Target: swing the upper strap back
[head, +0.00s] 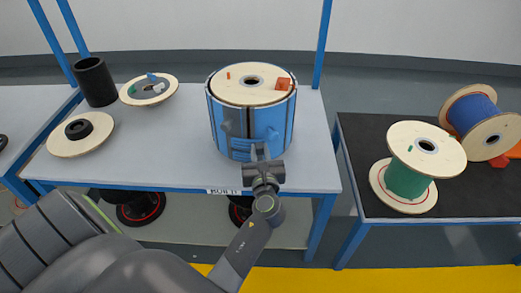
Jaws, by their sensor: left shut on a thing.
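A round blue drum (215,118) with upright slats stands on the grey table, with a pale wooden reel disc (228,87) at its top. Blue strap parts (272,132) show on the drum's front, beside a dark upright gap. My left gripper (260,153) is at the drum's lower front and is shut on the upper strap. The jaws hide the held part, and the strap's full outline is too small to make out. My right gripper is not in view.
On the grey table (180,130), a black cylinder (96,82) and two wooden discs (70,147) stand at the left. A blue post (322,45) rises behind the drum. Green (405,180) and blue (470,112) cable reels stand on the dark right table.

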